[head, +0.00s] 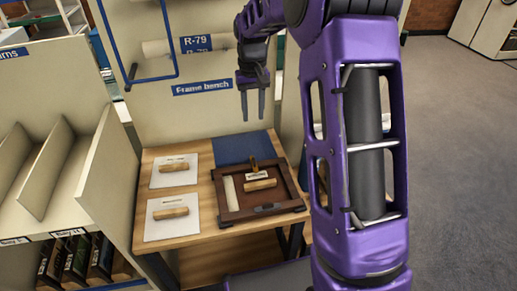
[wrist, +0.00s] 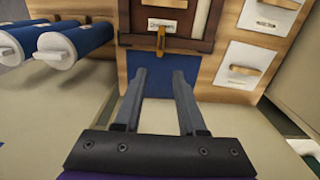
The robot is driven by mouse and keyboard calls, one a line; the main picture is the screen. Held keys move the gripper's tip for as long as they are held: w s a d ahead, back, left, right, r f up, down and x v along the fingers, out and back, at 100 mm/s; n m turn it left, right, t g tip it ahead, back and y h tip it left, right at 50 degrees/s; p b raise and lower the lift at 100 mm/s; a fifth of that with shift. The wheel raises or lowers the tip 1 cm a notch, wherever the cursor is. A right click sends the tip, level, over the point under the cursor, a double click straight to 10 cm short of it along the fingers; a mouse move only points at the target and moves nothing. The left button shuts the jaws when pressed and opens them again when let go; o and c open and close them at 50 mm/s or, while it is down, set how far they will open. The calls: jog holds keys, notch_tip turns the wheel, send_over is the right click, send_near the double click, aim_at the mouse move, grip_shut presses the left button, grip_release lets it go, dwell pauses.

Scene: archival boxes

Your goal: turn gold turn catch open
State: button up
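The gold turn catch (head: 254,162) sits at the far edge of a dark wooden frame (head: 222,210) lying on the bench. In the wrist view the gold catch (wrist: 161,39) shows as a narrow upright piece below a small white label (wrist: 162,23), on the frame's dark edge (wrist: 190,44). Its exact turn is hard to tell. My gripper (head: 252,112) is above and beyond the bench's back edge, fingers pointing down. In the wrist view my gripper (wrist: 162,75) has its fingers apart with nothing between them, and the catch lies ahead of the gap, untouched.
The bench (head: 205,232) also carries two white cards (head: 158,183) with wooden bars and a blue mat (head: 232,148) behind the frame. Shelving (head: 100,150) stands to the left. Blue rolls with pale ends (wrist: 62,48) show left in the wrist view. Open floor (head: 460,150) lies right.

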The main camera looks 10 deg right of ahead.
aim_at(254, 159)
notch_tip(254, 159, down, 18)
jog(key=shift+r+b, duration=0.2)
jog(key=shift+b, duration=0.25)
jog(key=shift+c, duration=0.2)
grip_shut()
